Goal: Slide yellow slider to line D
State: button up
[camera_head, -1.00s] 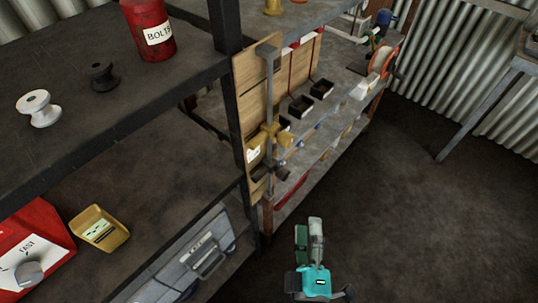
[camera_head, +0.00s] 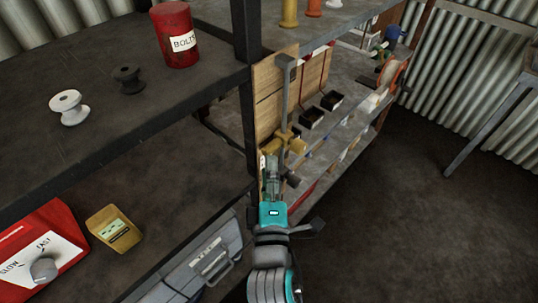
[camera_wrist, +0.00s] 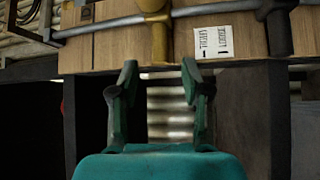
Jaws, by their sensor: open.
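The yellow slider (camera_head: 289,139) sits on an upright grey rod (camera_head: 284,96) in front of a wooden board (camera_head: 268,100), in its lower part. In the wrist view the slider (camera_wrist: 157,32) hangs at the top middle, and the rod (camera_wrist: 205,10) runs across. My gripper (camera_head: 271,166) is below the slider in the head view. In the wrist view my gripper (camera_wrist: 158,72) has its two green fingers apart with nothing between them. The slider is beyond the fingertips, roughly in line with the gap.
A dark shelf post (camera_head: 247,100) stands just left of the board. Small black bins (camera_head: 312,117) are on the shelf to its right. The left shelves hold a red bolts tin (camera_head: 174,36), spools and a red box (camera_head: 40,250). The floor to the right is open.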

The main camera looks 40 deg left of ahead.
aim_at(275, 144)
jog(key=shift+x, duration=2.1)
grip_shut()
